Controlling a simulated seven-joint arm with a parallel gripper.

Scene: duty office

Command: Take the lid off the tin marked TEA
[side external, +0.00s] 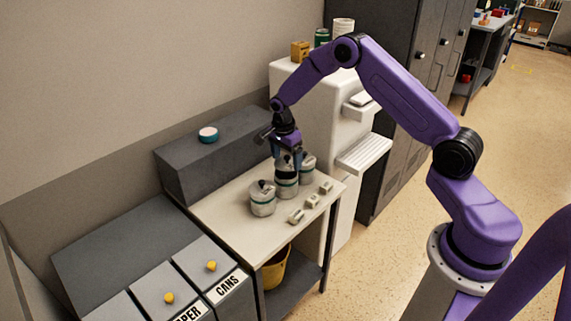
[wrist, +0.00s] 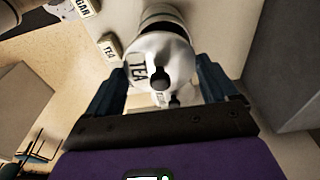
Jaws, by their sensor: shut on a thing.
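Three pale tins with dark bands stand on the small table in the side view. The middle tin (side external: 287,190) is directly below my gripper (side external: 287,158). In the wrist view, a pale round lid (wrist: 175,52) with a black knob and the word TEA sits between the two fingers of my gripper (wrist: 163,78). The fingers are shut on its sides. Part of the banded tin (wrist: 162,14) shows beyond the lid. Whether the lid is clear of its tin is too small to tell. A small block marked TEA (wrist: 111,46) lies beside it.
One tin (side external: 262,201) stands at front left of the middle one, another (side external: 307,165) at back right. Small blocks (side external: 312,201) line the front edge of the table (side external: 232,205). A dark raised box (side external: 215,160) bounds the back; a white machine (side external: 320,110) stands right.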

